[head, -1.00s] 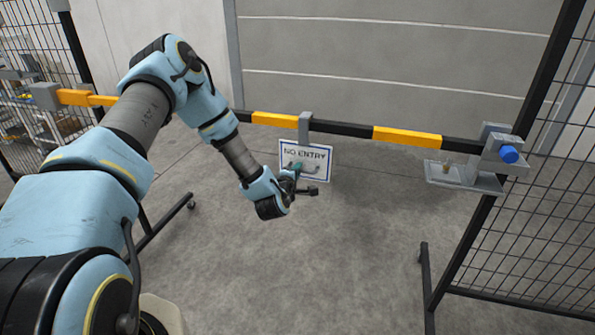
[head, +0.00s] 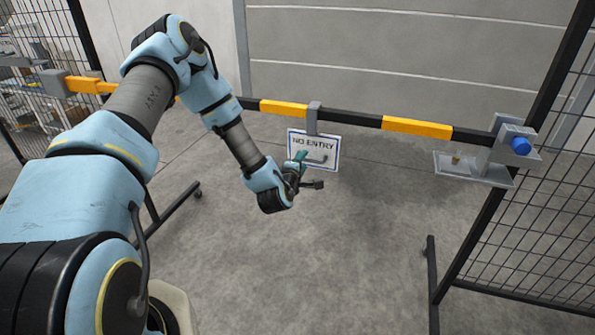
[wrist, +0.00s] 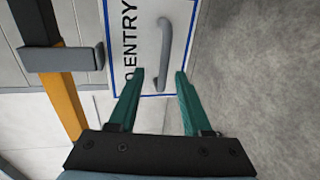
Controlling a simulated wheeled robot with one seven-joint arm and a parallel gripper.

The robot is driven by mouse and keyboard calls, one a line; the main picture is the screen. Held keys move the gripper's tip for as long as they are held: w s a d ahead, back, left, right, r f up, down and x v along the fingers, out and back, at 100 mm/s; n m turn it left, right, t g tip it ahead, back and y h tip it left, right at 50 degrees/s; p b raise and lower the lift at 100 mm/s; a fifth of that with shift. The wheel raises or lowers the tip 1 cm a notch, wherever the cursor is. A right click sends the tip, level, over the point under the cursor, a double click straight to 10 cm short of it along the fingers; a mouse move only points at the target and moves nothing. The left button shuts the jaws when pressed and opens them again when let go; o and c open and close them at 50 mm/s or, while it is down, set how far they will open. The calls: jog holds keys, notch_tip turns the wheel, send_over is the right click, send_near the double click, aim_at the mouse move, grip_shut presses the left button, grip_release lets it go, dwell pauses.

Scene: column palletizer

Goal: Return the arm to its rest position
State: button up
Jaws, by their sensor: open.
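My arm reaches forward from the left of the head view. My gripper (head: 301,158) is in front of the lower left part of a white NO ENTRY sign (head: 325,146) with a blue border. The grey handle (wrist: 164,50) on the sign shows beyond the fingertips. I cannot tell the exact gap between fingers and handle.
The sign hangs by a grey bracket (head: 313,118) from a black and yellow barrier bar (head: 417,127). The bar's right end lies at a grey latch post with a blue knob (head: 521,146). A mesh fence (head: 540,220) stands right. The floor below the bar is clear.

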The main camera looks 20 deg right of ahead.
jog(key=b+v, duration=0.2)
jog(key=v, duration=0.6)
jog(key=w+a+r+m+g+y, duration=0.1)
jog(key=a+r+m+g+y, duration=0.2)
jog(key=a, duration=0.7)
jog(key=w+a+r+m+g+y, duration=0.15)
jog(key=a+m+y, duration=0.35)
jog(key=a, duration=0.5)
jog(key=s+a+r+m+g+y, duration=0.1)
jog(key=s+a+r+g, duration=0.1)
jog(key=s+a, duration=0.4)
jog(key=s+a+r+m+g+y, duration=0.1)
jog(key=s+a+r+g, duration=0.2)
jog(key=s+a+r, duration=0.2)
jog(key=s+a, duration=0.1)
jog(key=a, duration=0.2)
jog(key=shift+s+a+r+m, duration=0.15)
jog(key=shift+s+a+m, duration=0.1)
jog(key=shift+m, duration=0.15)
jog(key=shift+g, duration=0.25)
